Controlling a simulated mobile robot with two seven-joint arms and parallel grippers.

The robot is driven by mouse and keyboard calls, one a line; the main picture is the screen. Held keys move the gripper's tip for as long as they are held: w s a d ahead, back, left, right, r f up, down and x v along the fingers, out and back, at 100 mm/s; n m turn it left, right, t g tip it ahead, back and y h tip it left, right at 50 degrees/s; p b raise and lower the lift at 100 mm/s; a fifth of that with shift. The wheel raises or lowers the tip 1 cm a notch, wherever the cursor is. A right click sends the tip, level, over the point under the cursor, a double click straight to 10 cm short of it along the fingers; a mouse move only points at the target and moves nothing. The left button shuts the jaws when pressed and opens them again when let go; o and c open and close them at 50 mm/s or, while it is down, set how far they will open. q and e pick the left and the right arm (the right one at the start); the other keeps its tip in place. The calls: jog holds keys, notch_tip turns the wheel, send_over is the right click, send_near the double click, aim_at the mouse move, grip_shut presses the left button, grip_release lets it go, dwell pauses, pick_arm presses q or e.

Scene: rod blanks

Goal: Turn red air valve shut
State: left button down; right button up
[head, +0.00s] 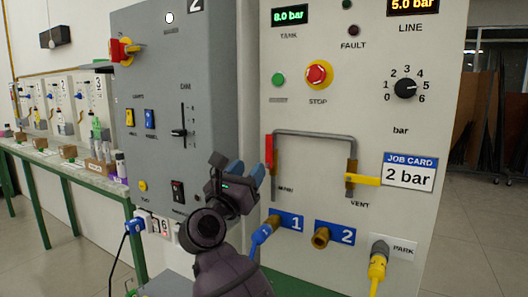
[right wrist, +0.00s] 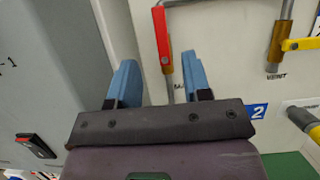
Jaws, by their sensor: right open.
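The red air valve has a red lever handle (head: 269,153) on the left leg of a grey pipe on the light panel. My right gripper (head: 248,169) is open, with blue fingers, just left of the handle's lower end in the head view. In the right wrist view my gripper (right wrist: 161,78) has the pipe's lower end between its fingers in the picture, with the handle above. I cannot see contact. My left gripper is not in view.
A yellow vent lever (head: 362,180) points right on the pipe's other leg. A blue hose plug (head: 261,234) is at port 1; brass port 2 (head: 320,238) looks empty. A red stop button (head: 318,73) sits above. The grey cabinet (head: 215,70) stands left.

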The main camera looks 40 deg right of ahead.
aim_at(268, 145)
jog(key=x, duration=1.1)
jog(key=shift+c, duration=0.3)
grip_shut()
